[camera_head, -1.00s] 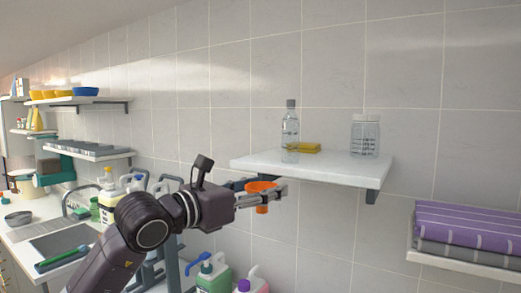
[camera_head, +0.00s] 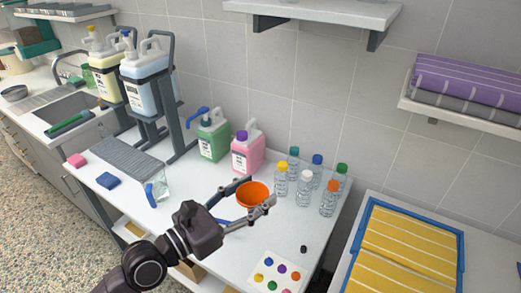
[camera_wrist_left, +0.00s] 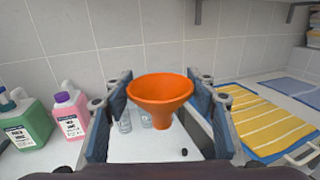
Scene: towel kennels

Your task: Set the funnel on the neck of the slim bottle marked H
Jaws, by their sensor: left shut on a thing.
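My left gripper (camera_head: 261,190) is shut on the orange funnel (camera_head: 252,196), which it holds upright above the white counter. The funnel also shows between the fingers in the left wrist view (camera_wrist_left: 160,92). Several clear bottles stand just right of the gripper, among them a yellow-capped bottle (camera_head: 281,179), a white-topped bottle (camera_head: 304,187) and an orange-capped bottle (camera_head: 328,199). Their markings are too small to read, so I cannot tell which is H. In the left wrist view, bottles behind the funnel are partly hidden. My right gripper is not in view.
A green jug (camera_head: 213,138) and a pink jug (camera_head: 247,152) stand at the wall. A small dark cap (camera_head: 304,249) and a card with coloured dots (camera_head: 278,273) lie in front. A blue tray (camera_head: 458,250) with yellow towels is right. A wall shelf (camera_head: 340,14) hangs above.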

